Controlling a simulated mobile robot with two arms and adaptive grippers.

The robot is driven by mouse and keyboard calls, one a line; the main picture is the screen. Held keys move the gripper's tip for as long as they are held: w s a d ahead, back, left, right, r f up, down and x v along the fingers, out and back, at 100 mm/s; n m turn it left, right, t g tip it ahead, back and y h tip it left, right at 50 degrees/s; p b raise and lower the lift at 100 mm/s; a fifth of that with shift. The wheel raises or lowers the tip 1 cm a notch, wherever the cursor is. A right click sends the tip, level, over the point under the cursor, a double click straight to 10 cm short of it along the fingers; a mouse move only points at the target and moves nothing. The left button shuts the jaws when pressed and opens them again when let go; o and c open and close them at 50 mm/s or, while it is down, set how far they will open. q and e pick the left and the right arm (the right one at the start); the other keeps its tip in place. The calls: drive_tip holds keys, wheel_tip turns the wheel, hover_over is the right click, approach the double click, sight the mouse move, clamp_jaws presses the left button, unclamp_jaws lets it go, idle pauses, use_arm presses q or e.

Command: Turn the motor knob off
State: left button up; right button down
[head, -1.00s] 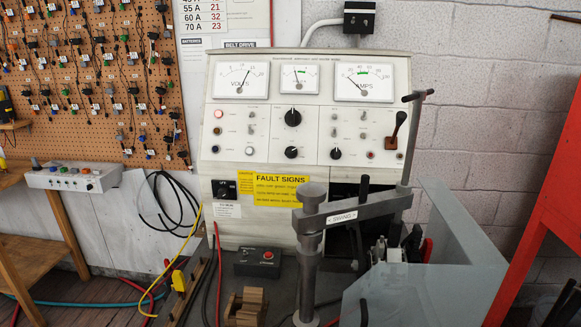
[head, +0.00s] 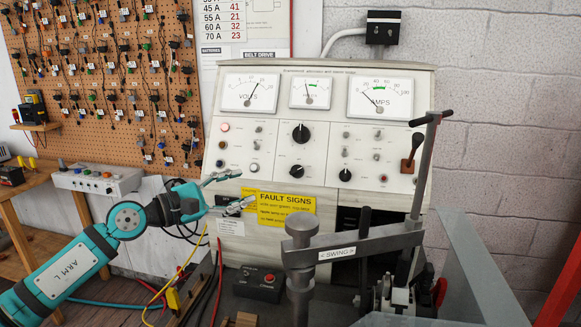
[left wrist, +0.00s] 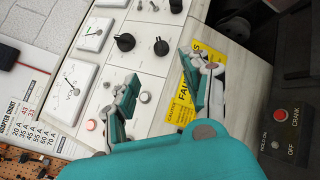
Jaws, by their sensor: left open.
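The test bench panel (head: 330,105) carries a large black knob (head: 301,133) and two smaller black knobs, one lower middle (head: 297,168) and one lower right (head: 344,175). Their labels are too small to read, so I cannot tell which is the motor knob. My left gripper (head: 240,187) is open and empty at the panel's lower left, beside the yellow FAULT SIGNS label (head: 284,206). My right gripper is not in view.
The grey SWING arm and post (head: 301,262) stand in front of the bench at right. A crank box with a red button (head: 268,278) sits below the panel. A white switch box (head: 95,181) is at left. Cables hang behind my left arm.

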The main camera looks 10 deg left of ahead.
use_arm(q)
drive_tip(key=p, duration=0.2)
approach(293, 172)
drive_tip(key=p+x, duration=0.2)
drive_tip(key=x, duration=0.6)
drive_tip(key=shift+r, duration=0.1)
drive_tip(key=shift+w+d, duration=0.35)
drive_tip(key=shift+w, duration=0.05)
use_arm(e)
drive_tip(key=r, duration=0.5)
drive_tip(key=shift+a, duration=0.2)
use_arm(q)
clamp_jaws()
